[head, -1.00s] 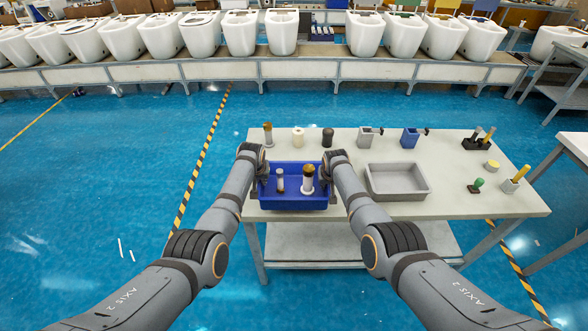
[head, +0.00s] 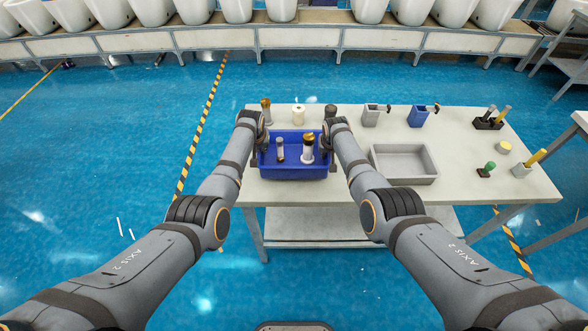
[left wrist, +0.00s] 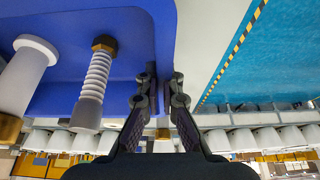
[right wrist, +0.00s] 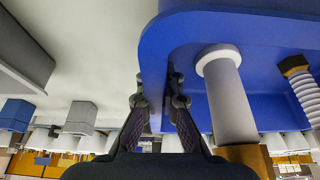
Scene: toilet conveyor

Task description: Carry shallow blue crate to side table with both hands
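The shallow blue crate (head: 294,172) is at the front left of the pale table (head: 460,180). It holds a smaller ribbed post (head: 279,150) and a larger white cylinder with a brownish top (head: 308,148), both upright. My left gripper (head: 263,140) is at the crate's left wall; in the left wrist view its fingers (left wrist: 162,88) lie on both sides of that wall. My right gripper (head: 328,138) is at the right wall, its fingers (right wrist: 157,92) on both sides of it. Both look closed on the wall. Whether the crate's bottom touches the table is hidden.
A grey bin (head: 404,179) stands just right of the crate. Several small holders and bottles line the table's back and right side. Another table (head: 580,119) shows at the right edge. A conveyor (head: 290,39) with white toilets crosses the back. Blue floor left is open.

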